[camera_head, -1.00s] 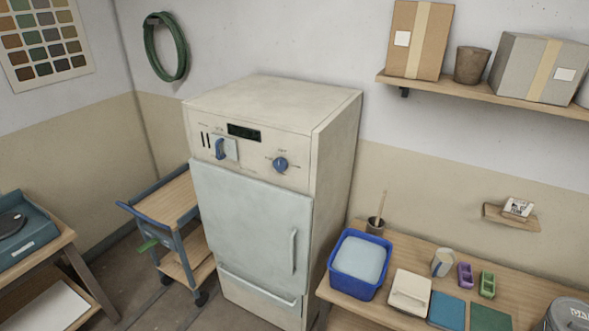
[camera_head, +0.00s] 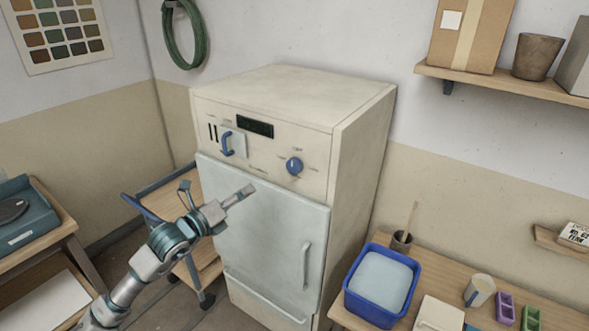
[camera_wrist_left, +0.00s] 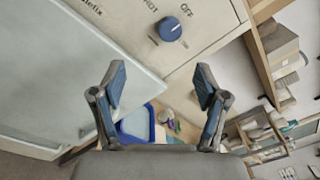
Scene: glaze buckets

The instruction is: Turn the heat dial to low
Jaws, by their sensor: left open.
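The blue round heat dial (camera_head: 294,166) sits on the right of the cream cabinet's control panel (camera_head: 262,155). In the left wrist view the dial (camera_wrist_left: 170,29) is near the top, ahead of the fingers, with "OFF" and "HOT" printed around it. I cannot clearly read a "low" mark or the pointer's setting. My left gripper (camera_head: 214,191) is in front of the cabinet door, below and left of the dial, apart from it. Its two fingers (camera_wrist_left: 161,76) are spread with nothing between them. My right gripper is not in view.
A blue handle (camera_head: 227,144) sticks out left of the dial. The cabinet door (camera_head: 265,235) has a vertical handle (camera_head: 305,265). A wooden cart (camera_head: 170,192) stands at left behind my arm. A blue tub (camera_head: 351,294) is on the right table.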

